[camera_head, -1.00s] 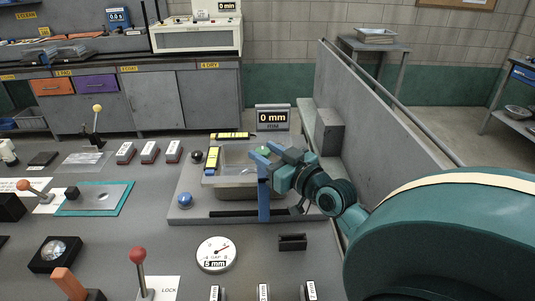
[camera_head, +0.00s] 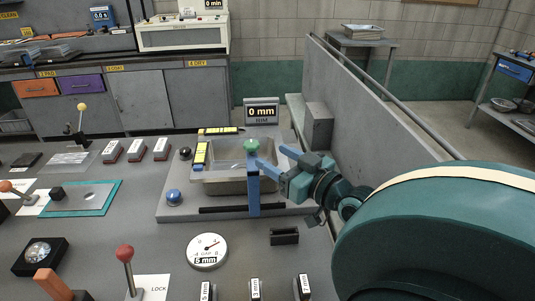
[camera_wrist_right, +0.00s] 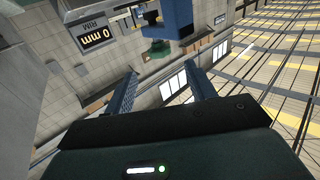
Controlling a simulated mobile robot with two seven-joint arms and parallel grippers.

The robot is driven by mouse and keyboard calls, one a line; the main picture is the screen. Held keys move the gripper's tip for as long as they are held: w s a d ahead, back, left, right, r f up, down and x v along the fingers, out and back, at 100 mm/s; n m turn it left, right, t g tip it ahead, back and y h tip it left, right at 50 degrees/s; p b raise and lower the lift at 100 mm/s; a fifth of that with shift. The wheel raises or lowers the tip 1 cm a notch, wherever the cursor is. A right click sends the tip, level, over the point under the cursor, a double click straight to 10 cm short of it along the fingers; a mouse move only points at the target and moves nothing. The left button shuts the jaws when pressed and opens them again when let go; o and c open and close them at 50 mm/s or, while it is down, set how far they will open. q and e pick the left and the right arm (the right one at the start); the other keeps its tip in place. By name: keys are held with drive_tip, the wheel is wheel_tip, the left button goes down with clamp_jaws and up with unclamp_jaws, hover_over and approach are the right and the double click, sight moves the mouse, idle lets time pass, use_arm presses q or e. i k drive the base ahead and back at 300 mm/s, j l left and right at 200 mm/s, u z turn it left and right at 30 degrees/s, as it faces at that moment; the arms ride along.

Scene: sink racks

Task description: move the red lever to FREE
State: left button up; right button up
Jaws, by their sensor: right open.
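The red lever (camera_head: 127,268) has a round red knob on a grey stem and stands at the front left of the bench in the head view. A white plate with the word LOCK (camera_head: 158,285) lies to its right. My right gripper (camera_head: 270,158) is open, over the right side of the sink fixture, close to a blue post with a green knob (camera_head: 251,145). Nothing shows between its fingers in the right wrist view (camera_wrist_right: 160,90). It is well up and right of the red lever. My left gripper is not in view.
The sink basin (camera_head: 225,180) sits in a grey plate with a blue knob (camera_head: 174,197). A round gauge (camera_head: 207,251) and a black block (camera_head: 284,236) lie in front. An orange lever (camera_head: 52,283) stands left of the red one. A grey wall panel rises at right.

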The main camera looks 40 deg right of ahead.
sight(125, 253)
drive_tip(key=k+j, duration=0.45)
drive_tip(key=j, duration=0.25)
drive_tip(key=k+j, duration=0.25)
drive_tip(key=j, duration=0.15)
